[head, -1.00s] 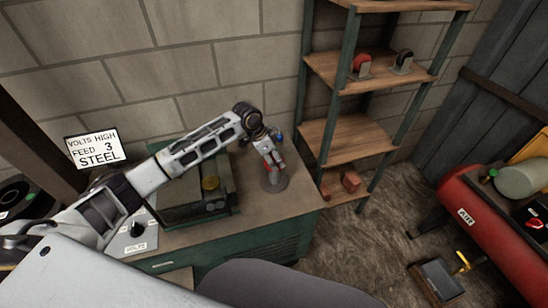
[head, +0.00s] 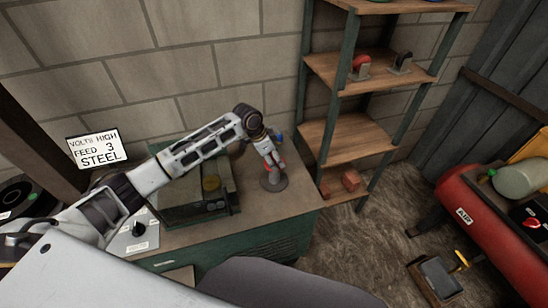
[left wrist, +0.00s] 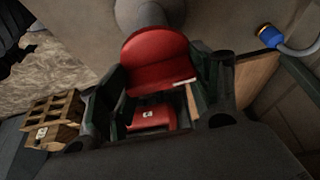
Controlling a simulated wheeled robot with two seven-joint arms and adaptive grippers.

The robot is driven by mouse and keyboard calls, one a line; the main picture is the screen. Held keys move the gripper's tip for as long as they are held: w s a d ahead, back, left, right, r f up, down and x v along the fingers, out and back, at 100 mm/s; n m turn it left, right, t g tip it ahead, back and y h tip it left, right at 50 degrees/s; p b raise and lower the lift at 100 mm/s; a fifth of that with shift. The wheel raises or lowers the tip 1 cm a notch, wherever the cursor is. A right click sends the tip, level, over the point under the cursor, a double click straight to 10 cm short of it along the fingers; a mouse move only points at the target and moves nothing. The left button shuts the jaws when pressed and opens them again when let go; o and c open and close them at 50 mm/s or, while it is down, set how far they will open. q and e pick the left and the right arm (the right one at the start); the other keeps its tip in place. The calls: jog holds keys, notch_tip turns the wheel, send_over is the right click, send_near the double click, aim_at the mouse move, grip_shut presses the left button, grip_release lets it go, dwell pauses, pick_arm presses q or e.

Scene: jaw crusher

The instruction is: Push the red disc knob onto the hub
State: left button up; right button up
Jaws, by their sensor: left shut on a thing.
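My left gripper (head: 271,168) points down at the right end of the bench, over a grey round-based stand (head: 274,183). In the left wrist view, the red disc knob (left wrist: 156,62) sits between the fingers of my left gripper (left wrist: 163,85), which is shut on it. A grey rounded post (left wrist: 139,14) is just beyond the knob and overlaps its edge in the picture. I take this post to be the hub; I cannot tell whether they touch. A second red part (left wrist: 152,117) with a small white label shows nearer the palm. My right gripper is out of view.
A blue-ended hose (left wrist: 271,36) is beside the gripper. A green machine (head: 190,207) with a brass knob stands left of the gripper on the bench (head: 290,207). A wooden shelf rack (head: 345,142) stands to the right, with a red air tank (head: 480,215) beyond.

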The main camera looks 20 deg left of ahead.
pick_arm(q)
jog(key=shift+p, duration=0.55)
dwell(0.5)
jog(key=shift+f, duration=0.55)
dwell(0.8)
jog(key=o, duration=1)
jog(key=shift+o, duration=0.2)
jog(key=v, duration=1.2)
jog(key=shift+w, duration=0.1)
